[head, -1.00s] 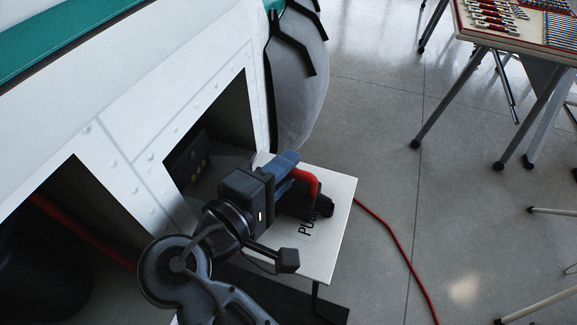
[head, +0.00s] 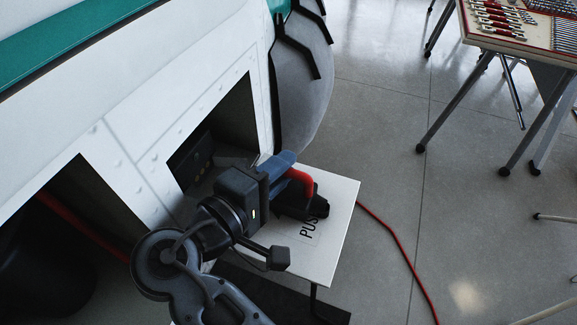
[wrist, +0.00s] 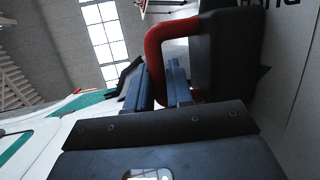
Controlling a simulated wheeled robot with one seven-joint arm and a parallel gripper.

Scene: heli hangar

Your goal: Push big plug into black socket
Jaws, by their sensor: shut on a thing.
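The big plug is a black body (head: 296,204) with a red handle (head: 303,181), low over or on a white stand top. It also shows in the wrist view as the black body (wrist: 228,60) and the red handle (wrist: 154,52). My gripper (head: 281,166) has its blue fingers shut on the red handle; in the wrist view the fingers (wrist: 160,85) are at the handle. A dark block with yellowish round contacts (head: 193,160), likely the black socket, sits inside the open bay to the left of the plug. My gripper partly hides the plug.
The white stand (head: 338,225) bears partly covered lettering and stands beside the bay opening. The white hull (head: 115,140) frames the bay. A red cable (head: 395,240) runs across the floor. A tool table (head: 520,45) stands far right; the floor between is open.

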